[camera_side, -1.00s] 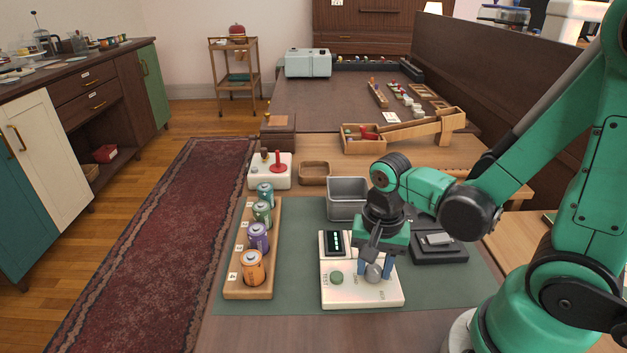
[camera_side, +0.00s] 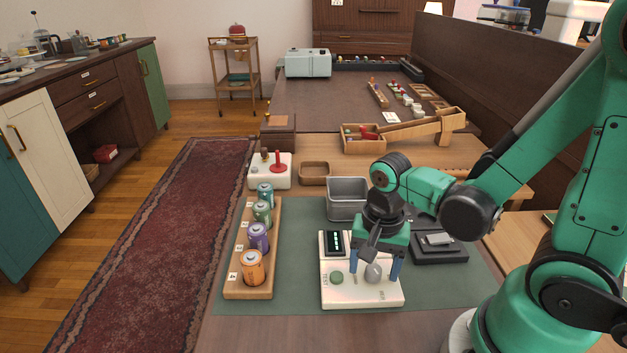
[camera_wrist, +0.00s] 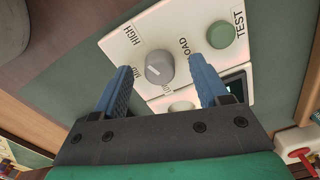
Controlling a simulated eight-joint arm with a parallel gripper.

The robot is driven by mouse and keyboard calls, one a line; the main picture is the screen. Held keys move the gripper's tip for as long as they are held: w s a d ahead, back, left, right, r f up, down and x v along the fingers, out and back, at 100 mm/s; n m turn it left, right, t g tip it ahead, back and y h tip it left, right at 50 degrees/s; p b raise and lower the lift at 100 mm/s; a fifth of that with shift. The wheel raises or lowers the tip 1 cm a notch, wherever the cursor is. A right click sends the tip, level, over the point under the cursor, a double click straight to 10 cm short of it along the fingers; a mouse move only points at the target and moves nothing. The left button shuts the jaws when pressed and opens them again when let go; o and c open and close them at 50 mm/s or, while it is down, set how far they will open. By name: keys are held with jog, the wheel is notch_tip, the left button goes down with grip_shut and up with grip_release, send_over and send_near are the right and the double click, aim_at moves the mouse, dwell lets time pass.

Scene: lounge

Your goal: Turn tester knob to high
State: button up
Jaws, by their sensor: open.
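The tester (camera_side: 345,292) is a cream box on the green mat with a dark display (camera_side: 334,242) and a round green TEST button (camera_side: 336,278). Its grey load knob (camera_side: 373,272) also shows in the wrist view (camera_wrist: 159,66), with HIGH, MID and LOW lettered around it. The knob's white pointer mark (camera_wrist: 153,71) lies on its MID side; its exact setting is hard to tell. My gripper (camera_side: 376,273) is open. In the wrist view its blue fingers (camera_wrist: 161,70) stand on either side of the knob, with a gap on each side.
A wooden rack (camera_side: 262,286) with several batteries stands left of the tester. A grey metal bin (camera_side: 347,197) is behind it, and a dark device (camera_side: 440,247) is to the right. Green mat is clear between rack and tester.

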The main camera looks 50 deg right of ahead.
aim_at(372, 266)
jog(key=shift+r, duration=0.1)
jog(key=shift+r, duration=2.7)
jog(key=shift+w+r+n+t, duration=0.1)
jog(key=shift+w+n+t, duration=0.1)
jog(key=shift+n+t, duration=0.15)
jog(key=w+r+n+t, duration=0.5)
jog(key=n+t, duration=0.1)
jog(key=n, duration=0.5)
jog(key=shift+a+r+n, duration=0.3)
jog(key=shift+a+n, duration=0.05)
jog(key=shift+a, duration=0.1)
